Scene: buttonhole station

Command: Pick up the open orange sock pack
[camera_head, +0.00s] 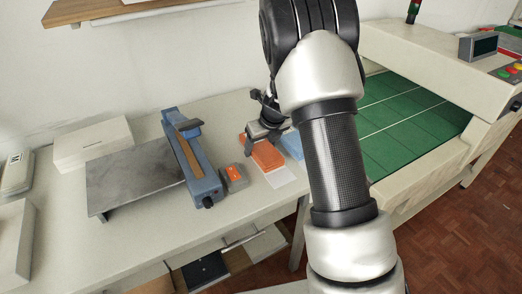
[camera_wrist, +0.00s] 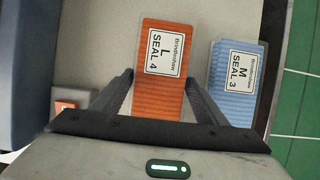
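The orange sock pack (camera_head: 268,155) lies on the white table. In the wrist view the orange pack (camera_wrist: 163,88) shows ribbed orange and a white label reading "Brindleshaw L SEAL 4". My gripper (camera_head: 265,131) is over the pack's far part in the head view. In the wrist view my gripper (camera_wrist: 159,80) is open, with one finger on each side of the pack and small gaps to its edges. The pack's near end is hidden behind the gripper body. I cannot tell whether the pack is open, nor the fingers' height.
A blue pack (camera_wrist: 233,82) labelled "M SEAL 3" lies close on the right. A green belt (camera_head: 408,120) runs at right.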

